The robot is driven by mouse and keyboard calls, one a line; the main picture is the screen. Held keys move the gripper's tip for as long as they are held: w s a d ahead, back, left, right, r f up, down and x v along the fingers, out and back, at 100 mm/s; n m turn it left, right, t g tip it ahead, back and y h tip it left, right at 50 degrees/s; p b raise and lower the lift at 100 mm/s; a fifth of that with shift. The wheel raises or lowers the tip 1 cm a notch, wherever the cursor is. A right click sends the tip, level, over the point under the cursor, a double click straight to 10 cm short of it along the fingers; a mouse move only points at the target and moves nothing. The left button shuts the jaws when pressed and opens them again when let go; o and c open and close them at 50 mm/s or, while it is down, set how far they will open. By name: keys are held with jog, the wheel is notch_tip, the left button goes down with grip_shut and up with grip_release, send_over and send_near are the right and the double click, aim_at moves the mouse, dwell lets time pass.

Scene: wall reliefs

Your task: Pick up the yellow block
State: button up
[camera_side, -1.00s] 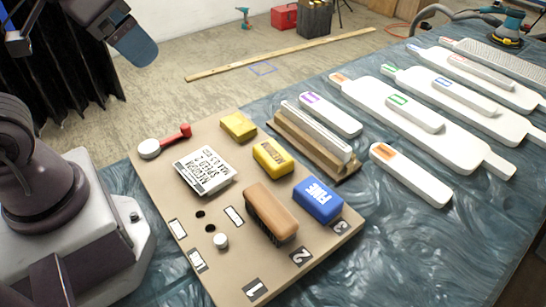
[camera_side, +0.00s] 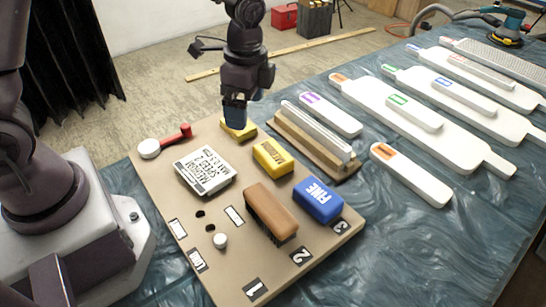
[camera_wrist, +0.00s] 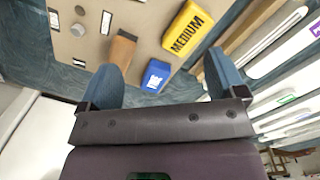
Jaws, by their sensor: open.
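A plain yellow block (camera_side: 246,133) lies at the far edge of the tan board. A second yellow block marked MEDIUM (camera_side: 273,157) lies nearer, and it also shows in the wrist view (camera_wrist: 187,28). My gripper (camera_side: 236,122) points down at the plain block, its blue fingers covering much of it. I cannot tell whether the fingers touch it. In the wrist view, the fingers of my gripper (camera_wrist: 163,62) are spread apart. The plain block cannot be made out in that view.
The tan board (camera_side: 160,190) also carries a blue FINE block (camera_side: 318,200), a brown-topped brush (camera_side: 270,209), a white labelled box (camera_side: 204,171) and a red-handled tool (camera_side: 172,139). A wooden holder (camera_side: 300,144) stands right of the gripper. Long white pieces (camera_side: 410,174) lie further right.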

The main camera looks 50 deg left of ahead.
aim_at(272, 151)
jog(key=w+f+m, duration=0.1)
jog(key=f+m, duration=0.1)
jog(key=f, duration=0.1)
jog(key=w+f+m, duration=0.2)
jog(key=f+m, duration=0.1)
jog(key=w+d+f+m, duration=0.1)
jog(key=w+f+m, duration=0.1)
jog(key=f+m, duration=0.1)
jog(key=shift+f+t, duration=0.3)
jog(key=shift+f, duration=0.15)
notch_tip(272, 151, down, 6)
jog(key=shift+w+a+r, duration=0.15)
jog(key=c, duration=1)
jog(key=shift+c, duration=0.2)
jog(key=shift+r, duration=0.15)
